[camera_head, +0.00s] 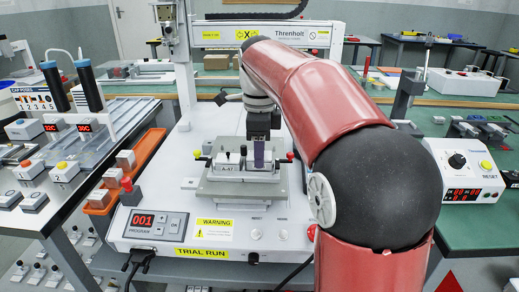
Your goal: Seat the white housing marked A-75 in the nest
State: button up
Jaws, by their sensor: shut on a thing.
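My gripper (259,152) reaches down from above at the centre of the view, over the nest (242,188) on the white gantry machine. It is shut on the white housing (229,161), whose left part shows beside the jaws. A small dark label on its front seems to start with "A-7"; the rest is too small or covered by the jaws. The housing is low at the nest and looks roughly level. I cannot tell whether it rests fully on the nest floor, as the jaws cover its middle.
Knobs stand beside the nest: yellow (197,154) on the left, red (290,156) on the right. A program display (157,224) is at the front left. The gantry beam (260,36) crosses behind. An orange tray (140,160) lies left. A RESET controller (464,172) stands right.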

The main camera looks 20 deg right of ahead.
jog(key=shift+f, duration=0.4)
jog(key=o, duration=1.2)
jog(key=shift+c, duration=0.2)
notch_tip(320, 180, up, 8)
jog(key=shift+f+p, duration=0.1)
jog(key=shift+p, duration=0.25)
jog(key=shift+s+n, duration=0.3)
jog(key=shift+s, duration=0.05)
jog(key=s+f+n+t, duration=0.2)
jog(key=s+f+n, duration=0.6)
jog(key=s+n, duration=0.2)
jog(key=s+f+n+t, duration=0.3)
jog(key=s+f+n, duration=0.5)
jog(key=s+n, duration=0.3)
jog(key=shift+s+t, duration=0.2)
jog(key=shift+t, duration=0.1)
